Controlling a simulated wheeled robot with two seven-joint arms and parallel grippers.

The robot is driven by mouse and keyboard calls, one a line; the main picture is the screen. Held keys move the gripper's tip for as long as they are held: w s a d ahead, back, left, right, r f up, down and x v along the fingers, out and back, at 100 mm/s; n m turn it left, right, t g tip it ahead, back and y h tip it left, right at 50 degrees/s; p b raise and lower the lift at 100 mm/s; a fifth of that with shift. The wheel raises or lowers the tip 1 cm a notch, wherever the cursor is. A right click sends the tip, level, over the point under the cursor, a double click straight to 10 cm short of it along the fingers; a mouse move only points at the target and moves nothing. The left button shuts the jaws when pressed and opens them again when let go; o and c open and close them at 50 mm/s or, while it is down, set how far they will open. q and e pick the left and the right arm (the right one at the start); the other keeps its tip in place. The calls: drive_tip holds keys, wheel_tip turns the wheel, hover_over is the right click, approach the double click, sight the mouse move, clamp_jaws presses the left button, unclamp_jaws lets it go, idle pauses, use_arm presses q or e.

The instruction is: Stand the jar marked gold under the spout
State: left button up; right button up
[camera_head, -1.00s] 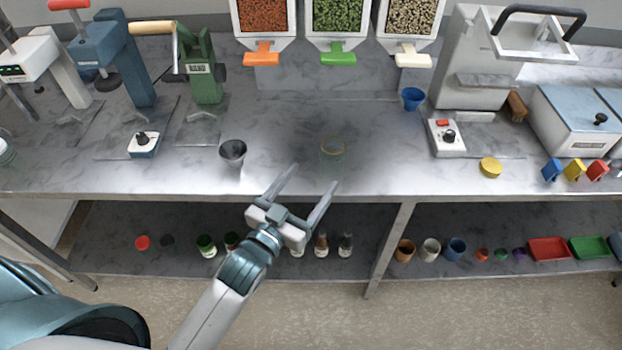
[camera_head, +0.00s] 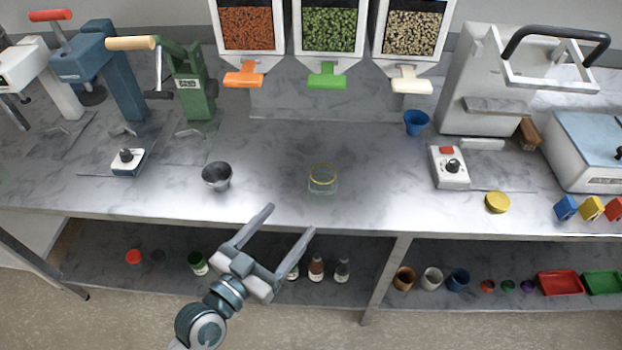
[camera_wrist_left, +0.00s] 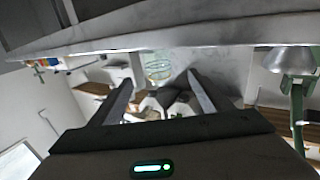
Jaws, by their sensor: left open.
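A clear glass jar with a gold-yellow rim (camera_head: 323,180) stands upright on the metal bench, in front of the dispensers. My left gripper (camera_head: 289,220) is open and empty, in front of the bench's front edge and short of the jar. In the left wrist view the jar (camera_wrist_left: 158,68) shows beyond and between the open fingers (camera_wrist_left: 160,85). Three dispensers have coloured spouts: orange (camera_head: 244,76), green (camera_head: 327,76) and cream (camera_head: 411,80). The bench under the spouts is bare. My right gripper is not in view.
A grey metal cup (camera_head: 217,176) stands left of the jar. A blue cup (camera_head: 416,122) stands by the sealing machine (camera_head: 490,85). A control box (camera_head: 449,167) and a yellow lid (camera_head: 497,202) lie to the right. The bench between jar and dispensers is clear.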

sight(313, 191)
use_arm(q)
drive_tip(key=shift+w+d+r, duration=0.1)
drive_tip(key=shift+w+d, duration=0.05)
drive_tip(key=shift+w, duration=0.2)
drive_tip(key=p+x, duration=0.3)
drive_tip(key=x, duration=0.7)
drive_tip(key=shift+w+d+p, duration=0.15)
drive_tip(key=shift+p, duration=0.2)
drive_tip(key=shift+w+d, duration=0.25)
drive_tip(key=shift+w, duration=0.1)
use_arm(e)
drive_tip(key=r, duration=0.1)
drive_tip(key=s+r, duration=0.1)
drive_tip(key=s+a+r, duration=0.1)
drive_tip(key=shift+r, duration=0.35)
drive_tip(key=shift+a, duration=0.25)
